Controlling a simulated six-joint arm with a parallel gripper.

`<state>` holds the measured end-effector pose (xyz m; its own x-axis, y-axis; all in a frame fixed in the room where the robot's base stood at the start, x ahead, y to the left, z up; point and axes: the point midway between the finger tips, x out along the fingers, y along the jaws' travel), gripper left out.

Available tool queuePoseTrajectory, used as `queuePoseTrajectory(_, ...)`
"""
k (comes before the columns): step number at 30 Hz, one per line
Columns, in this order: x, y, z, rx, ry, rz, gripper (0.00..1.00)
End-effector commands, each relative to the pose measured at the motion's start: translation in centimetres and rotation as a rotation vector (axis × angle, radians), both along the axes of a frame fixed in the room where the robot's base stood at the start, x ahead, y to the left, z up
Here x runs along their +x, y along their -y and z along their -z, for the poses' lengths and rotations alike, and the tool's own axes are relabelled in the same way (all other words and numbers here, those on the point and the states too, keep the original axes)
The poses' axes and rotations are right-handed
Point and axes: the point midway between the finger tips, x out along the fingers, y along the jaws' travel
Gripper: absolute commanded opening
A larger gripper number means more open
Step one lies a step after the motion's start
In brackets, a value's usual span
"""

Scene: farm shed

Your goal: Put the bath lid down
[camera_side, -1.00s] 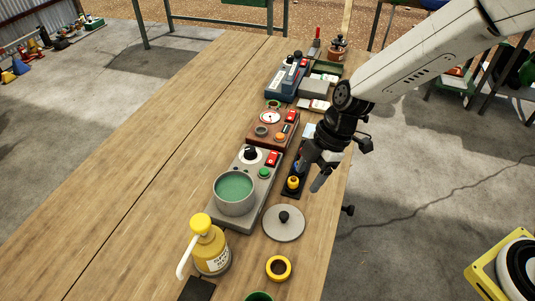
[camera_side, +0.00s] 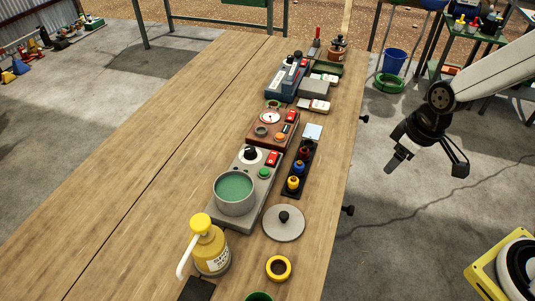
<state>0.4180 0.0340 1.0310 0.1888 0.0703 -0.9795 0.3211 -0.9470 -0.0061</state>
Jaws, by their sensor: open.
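The bath lid (camera_side: 284,224), a flat grey disc with a black knob, lies flat on the wooden table near its right edge. It sits just right of the grey bath unit (camera_side: 222,216). The bath's round pot (camera_side: 235,204) is uncovered and holds green liquid. My gripper (camera_side: 424,168) is open and empty. It is off to the right of the table, above the concrete floor, well clear of the lid.
A yellow pump bottle (camera_side: 209,247) and a yellow ring (camera_side: 278,268) stand near the lid. A black rack (camera_side: 290,187) with small coloured-capped bottles lies behind it. More devices line the table further back. The left part of the table (camera_side: 130,170) is clear.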

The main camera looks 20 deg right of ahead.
Motion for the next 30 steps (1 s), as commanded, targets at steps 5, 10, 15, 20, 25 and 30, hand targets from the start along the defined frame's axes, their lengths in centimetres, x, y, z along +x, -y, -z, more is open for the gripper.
queuePoseTrajectory(5, -1.6, 2.2, -0.3, -0.005, 0.018, 0.199, 0.68)
queuePoseTrajectory(10, -2.5, 3.2, -0.3, -0.002, 0.027, 0.304, 0.68)
queuePoseTrajectory(15, -2.7, 3.4, -0.3, -0.001, 0.030, 0.330, 0.68)
queuePoseTrajectory(20, -2.7, 3.4, -0.3, -0.001, 0.030, 0.329, 0.68)
queuePoseTrajectory(25, -2.6, 3.4, -0.3, -0.002, 0.030, 0.328, 0.68)
queuePoseTrajectory(30, -2.6, 3.4, -0.3, -0.001, 0.029, 0.327, 0.68)
